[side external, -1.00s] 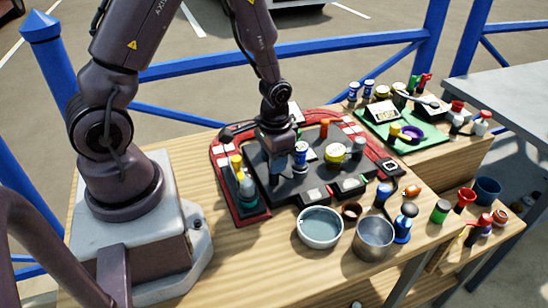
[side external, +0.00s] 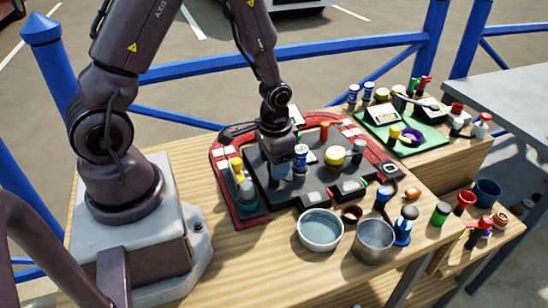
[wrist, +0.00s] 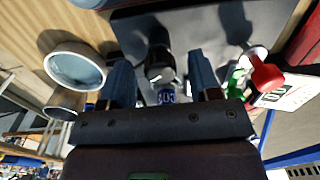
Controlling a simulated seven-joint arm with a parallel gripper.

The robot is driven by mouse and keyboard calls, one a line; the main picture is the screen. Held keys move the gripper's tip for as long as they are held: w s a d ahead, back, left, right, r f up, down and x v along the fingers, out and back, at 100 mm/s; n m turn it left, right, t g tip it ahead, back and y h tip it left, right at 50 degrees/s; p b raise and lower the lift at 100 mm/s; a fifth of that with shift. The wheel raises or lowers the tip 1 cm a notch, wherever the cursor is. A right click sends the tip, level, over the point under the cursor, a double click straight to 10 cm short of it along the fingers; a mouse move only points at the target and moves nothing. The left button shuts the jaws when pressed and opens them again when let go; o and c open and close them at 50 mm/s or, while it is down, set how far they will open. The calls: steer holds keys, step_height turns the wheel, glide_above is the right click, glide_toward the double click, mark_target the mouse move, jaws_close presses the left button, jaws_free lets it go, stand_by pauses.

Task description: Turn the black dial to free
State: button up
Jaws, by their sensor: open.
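A black dial (wrist: 159,58), upright and round with a small white mark, stands on the dark panel (wrist: 205,25) in the wrist view. My gripper (wrist: 162,78) is open, with one blue finger on each side of the dial; I cannot tell whether either touches it. In the side view my gripper (side external: 282,172) points down low over the dark panel (side external: 262,178); I cannot make out the dial there. A blue and white labelled cylinder (side external: 301,158) stands close beside my fingers. It also shows behind the dial in the wrist view (wrist: 166,96).
A red-bordered board (side external: 216,170) surrounds the panel. Yellow and teal bottles (side external: 242,182) stand left of the gripper and a yellow-topped can (side external: 335,154) right. A water bowl (side external: 320,230) and metal cup (side external: 374,240) stand in front. Bare wood (side external: 225,250) lies at front left.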

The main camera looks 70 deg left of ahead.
step_height(320, 180, up, 13)
steer(key=shift+d, duration=0.2)
stand_by(0.3)
